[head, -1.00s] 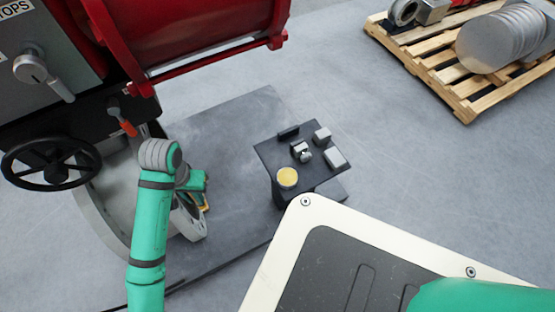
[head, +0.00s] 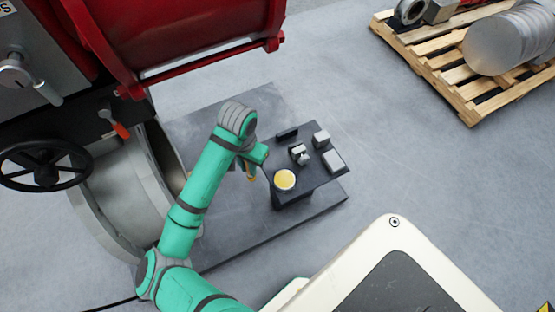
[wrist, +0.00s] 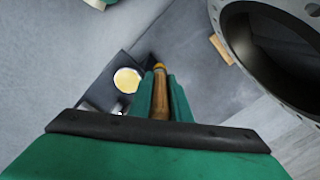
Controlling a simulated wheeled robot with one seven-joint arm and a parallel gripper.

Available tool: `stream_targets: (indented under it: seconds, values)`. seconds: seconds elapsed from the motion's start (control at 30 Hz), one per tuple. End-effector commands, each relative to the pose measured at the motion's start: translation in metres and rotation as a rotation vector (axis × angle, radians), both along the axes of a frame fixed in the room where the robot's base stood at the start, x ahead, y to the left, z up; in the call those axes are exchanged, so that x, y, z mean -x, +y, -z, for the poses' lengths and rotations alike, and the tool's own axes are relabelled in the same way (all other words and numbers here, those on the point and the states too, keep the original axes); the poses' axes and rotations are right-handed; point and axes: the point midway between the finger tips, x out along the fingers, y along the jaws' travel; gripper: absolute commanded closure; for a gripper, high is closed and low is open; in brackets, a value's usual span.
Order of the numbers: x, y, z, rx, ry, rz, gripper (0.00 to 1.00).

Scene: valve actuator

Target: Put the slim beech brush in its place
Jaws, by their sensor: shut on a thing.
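My gripper (head: 251,165) is shut on the slim beech brush (head: 251,175), just left of a small dark stand. In the wrist view the brush (wrist: 160,103) lies between the green fingers (wrist: 161,100), its yellow-banded end pointing away from me. Much of the brush is hidden by the fingers. The dark stand (head: 318,178) carries a round pot with a yellow top (head: 285,180), a small grey clip-like fixture (head: 299,153), and grey blocks (head: 333,160). The pot's yellow top (wrist: 127,80) is left of the brush in the wrist view. Which spot belongs to the brush is not clear.
A tan wooden piece (wrist: 221,48) lies near a large round flange (wrist: 237,40). The red actuator (head: 190,40) and black handwheel (head: 45,165) are at the left. A loaded pallet (head: 470,75) is at the upper right. Floor between stand and pallet is clear.

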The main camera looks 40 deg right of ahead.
Motion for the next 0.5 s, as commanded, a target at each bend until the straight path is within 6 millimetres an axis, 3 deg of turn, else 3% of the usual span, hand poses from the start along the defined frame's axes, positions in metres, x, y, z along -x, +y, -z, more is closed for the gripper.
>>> stream_targets:
  seconds: [0.5]
  values:
    - [-0.030,-0.081,0.042,-0.004,0.004,0.001,1.00]
